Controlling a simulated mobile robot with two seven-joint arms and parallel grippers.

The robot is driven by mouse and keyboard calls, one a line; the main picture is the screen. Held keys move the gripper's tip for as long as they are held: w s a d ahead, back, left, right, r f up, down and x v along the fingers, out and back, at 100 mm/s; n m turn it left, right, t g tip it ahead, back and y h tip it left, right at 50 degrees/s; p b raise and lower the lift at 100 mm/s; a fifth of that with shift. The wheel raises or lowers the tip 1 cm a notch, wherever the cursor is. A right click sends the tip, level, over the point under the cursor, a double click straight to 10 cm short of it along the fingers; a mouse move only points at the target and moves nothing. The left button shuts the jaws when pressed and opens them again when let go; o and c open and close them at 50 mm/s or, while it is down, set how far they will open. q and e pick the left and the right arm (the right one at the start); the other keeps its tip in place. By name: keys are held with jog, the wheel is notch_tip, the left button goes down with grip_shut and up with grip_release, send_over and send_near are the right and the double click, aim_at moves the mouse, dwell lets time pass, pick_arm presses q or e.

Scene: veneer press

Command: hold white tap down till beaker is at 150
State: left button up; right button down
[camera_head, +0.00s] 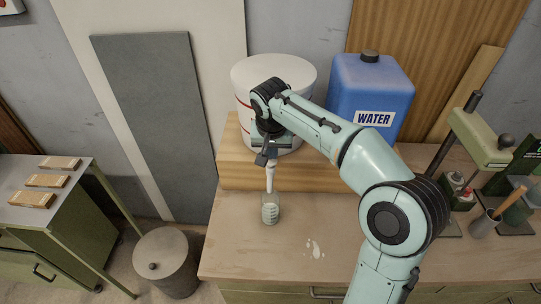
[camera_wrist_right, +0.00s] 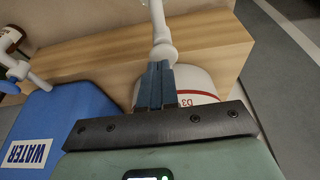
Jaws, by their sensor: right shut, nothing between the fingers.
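A white drum (camera_head: 272,75) with red bands stands on a wooden block. Its white tap (camera_head: 270,170) points down at the front, and the tap also shows in the right wrist view (camera_wrist_right: 161,45). A clear beaker (camera_head: 270,209) stands on the bench below the tap; its markings and fill level are too small to read. My right gripper (camera_head: 262,158) is at the drum's front, by the top of the tap. In the right wrist view its fingers (camera_wrist_right: 158,68) are shut with their tips against or just short of the tap; I cannot tell if they touch. My left gripper is out of view.
A blue water container (camera_head: 365,90) stands right of the drum on the wooden block (camera_head: 235,170). A whitish spill (camera_head: 313,249) lies on the bench (camera_head: 235,260). A green press-like device (camera_head: 480,140) and a grey cup (camera_head: 484,225) are at the right.

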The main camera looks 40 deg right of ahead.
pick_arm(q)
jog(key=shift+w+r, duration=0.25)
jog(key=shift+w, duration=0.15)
pick_arm(e)
jog(key=v, duration=1)
jog(key=shift+w+a+r, duration=0.2)
jog(key=shift+r, duration=0.15)
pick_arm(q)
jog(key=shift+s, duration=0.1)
pick_arm(e)
jog(key=shift+s, duration=0.1)
jog(key=shift+r, duration=0.15)
